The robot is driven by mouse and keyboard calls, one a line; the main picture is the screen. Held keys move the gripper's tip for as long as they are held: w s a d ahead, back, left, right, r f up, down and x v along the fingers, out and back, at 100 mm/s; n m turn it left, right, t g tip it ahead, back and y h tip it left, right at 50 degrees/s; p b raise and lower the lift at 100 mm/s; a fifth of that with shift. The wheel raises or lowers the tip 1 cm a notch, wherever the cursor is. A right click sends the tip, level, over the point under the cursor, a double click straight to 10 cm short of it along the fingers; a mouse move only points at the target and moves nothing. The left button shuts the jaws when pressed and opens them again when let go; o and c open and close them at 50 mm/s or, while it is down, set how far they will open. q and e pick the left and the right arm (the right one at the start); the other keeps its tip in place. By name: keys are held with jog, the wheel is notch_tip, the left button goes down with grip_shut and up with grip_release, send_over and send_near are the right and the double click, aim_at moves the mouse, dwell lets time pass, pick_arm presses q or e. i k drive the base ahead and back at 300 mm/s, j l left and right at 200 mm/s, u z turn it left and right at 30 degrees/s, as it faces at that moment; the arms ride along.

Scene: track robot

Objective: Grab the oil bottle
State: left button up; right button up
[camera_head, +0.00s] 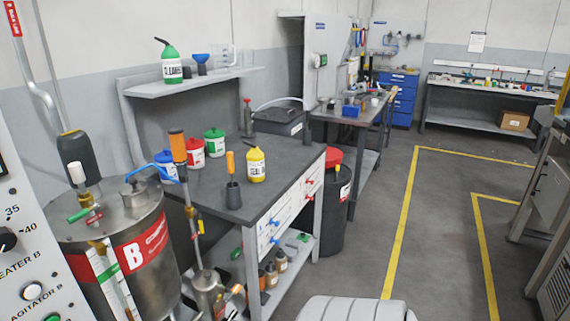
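A yellow bottle (256,165) with a white label stands upright on the dark top of the workbench (213,200), near its right side. Its label is too small to read, so I cannot tell for sure that it is the oil bottle. A green bottle (172,64) with a spout and white label stands on the wall shelf (190,82) above. Neither of my grippers is in view.
A dark cup (233,196) holding an orange-handled tool stands left of the yellow bottle. Red (194,154) and green (214,142) containers stand behind. A steel tank (120,240) blocks the left front. Open floor (440,230) lies to the right.

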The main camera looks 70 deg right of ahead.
aim_at(255, 159)
jog(key=z, duration=2)
jog(key=l+u, duration=0.1)
jog(key=u, duration=0.3)
jog(key=i+l+u, duration=0.1)
jog(key=u, duration=0.3)
jog(key=l+u, duration=0.25)
jog(key=u, duration=0.15)
jog(key=l+u, duration=0.15)
jog(key=u, duration=0.25)
